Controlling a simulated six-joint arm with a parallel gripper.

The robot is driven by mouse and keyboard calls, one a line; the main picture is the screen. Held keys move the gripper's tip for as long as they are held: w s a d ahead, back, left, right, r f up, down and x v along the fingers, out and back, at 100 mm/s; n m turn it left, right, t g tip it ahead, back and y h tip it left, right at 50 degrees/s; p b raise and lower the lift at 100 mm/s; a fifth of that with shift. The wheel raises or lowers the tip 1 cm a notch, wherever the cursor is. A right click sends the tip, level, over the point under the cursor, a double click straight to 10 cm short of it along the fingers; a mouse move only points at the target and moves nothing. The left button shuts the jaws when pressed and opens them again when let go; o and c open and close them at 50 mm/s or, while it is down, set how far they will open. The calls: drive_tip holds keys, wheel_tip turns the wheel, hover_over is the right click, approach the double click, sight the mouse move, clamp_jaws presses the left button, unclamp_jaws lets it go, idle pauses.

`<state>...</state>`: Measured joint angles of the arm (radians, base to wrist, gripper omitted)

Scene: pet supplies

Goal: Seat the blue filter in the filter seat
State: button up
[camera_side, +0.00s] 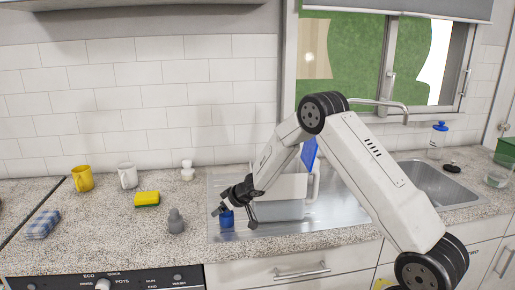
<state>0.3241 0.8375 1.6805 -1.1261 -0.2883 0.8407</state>
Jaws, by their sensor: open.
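A small blue cylinder, which looks like the blue filter (227,219), stands upright on the left end of the metal sink surface. My gripper (235,215) is black and points down over it, its jaws open. One finger is at the filter's upper left and the other is to its right. I cannot tell whether either finger touches the filter. I cannot make out the filter seat for sure; the arm hides part of the sink area.
A small grey object (176,222) stands left of the sink, near a yellow sponge (147,198). A white mug (128,176), a yellow mug (82,178) and a folded checked cloth (42,224) are farther left. A faucet (385,104) rises behind my arm.

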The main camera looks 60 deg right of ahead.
idle(0.5)
clamp_jaws()
drive_tip(key=shift+r, duration=0.1)
drive_tip(key=shift+r, duration=1.05)
drive_tip(key=s+a+f+v, duration=0.1)
drive_tip(key=a+v, duration=0.2)
drive_tip(key=v, duration=1.4)
drive_tip(key=shift+s+a+f, duration=0.2)
drive_tip(key=shift+s, duration=0.1)
drive_tip(key=shift+r, duration=0.15)
